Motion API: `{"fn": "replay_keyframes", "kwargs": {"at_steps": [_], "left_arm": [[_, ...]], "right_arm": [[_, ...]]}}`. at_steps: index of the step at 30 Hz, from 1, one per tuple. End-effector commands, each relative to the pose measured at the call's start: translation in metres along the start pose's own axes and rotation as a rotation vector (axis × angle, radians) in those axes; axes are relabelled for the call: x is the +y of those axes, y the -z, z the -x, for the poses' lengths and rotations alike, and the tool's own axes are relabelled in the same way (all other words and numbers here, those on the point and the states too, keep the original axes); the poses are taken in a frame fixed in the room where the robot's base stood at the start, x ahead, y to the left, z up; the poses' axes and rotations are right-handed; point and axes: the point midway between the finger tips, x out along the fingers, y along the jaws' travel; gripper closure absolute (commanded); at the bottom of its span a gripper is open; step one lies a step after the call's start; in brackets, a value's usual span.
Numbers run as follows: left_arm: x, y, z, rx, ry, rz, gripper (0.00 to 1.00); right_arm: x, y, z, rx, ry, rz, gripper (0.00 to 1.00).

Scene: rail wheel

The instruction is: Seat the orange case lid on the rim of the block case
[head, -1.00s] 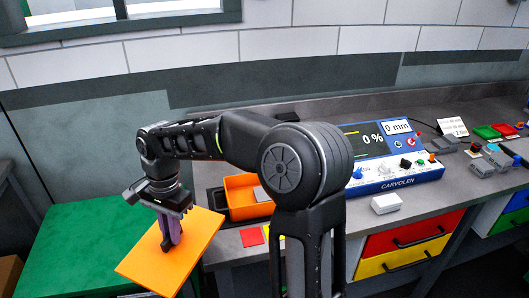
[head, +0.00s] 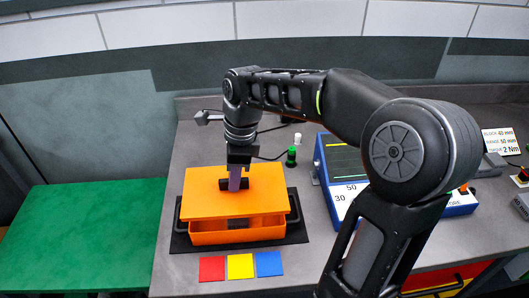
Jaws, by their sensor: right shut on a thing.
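The flat orange case lid (head: 205,181) is held roughly level over the orange block case (head: 240,236). The case stands on a dark mat (head: 298,229) on the grey bench. The lid covers most of the case opening; the front wall and part of the inside show below its front edge. I cannot tell whether the lid touches the rim. My right gripper (head: 235,184) comes down from above and is shut on the lid near its middle, at a dark grip. The lid hides the back of the case. My left gripper is out of view.
Red (head: 212,268), yellow (head: 240,266) and blue (head: 268,263) squares lie in front of the case. A green-topped post (head: 291,156) and a white post (head: 298,138) stand behind it. A blue instrument (head: 335,185) stands to the right. A green surface (head: 80,235) lies to the left.

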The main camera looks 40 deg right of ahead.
Motion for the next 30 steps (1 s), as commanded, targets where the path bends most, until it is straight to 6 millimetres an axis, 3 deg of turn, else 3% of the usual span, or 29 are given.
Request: {"fn": "replay_keyframes", "kwargs": {"at_steps": [15,30], "left_arm": [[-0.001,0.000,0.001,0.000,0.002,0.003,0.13],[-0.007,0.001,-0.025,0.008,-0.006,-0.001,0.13]], "right_arm": [[0.000,-0.001,0.000,-0.004,0.000,0.003,1.00],[0.000,0.004,-0.036,-0.003,0.000,0.004,1.00]]}}
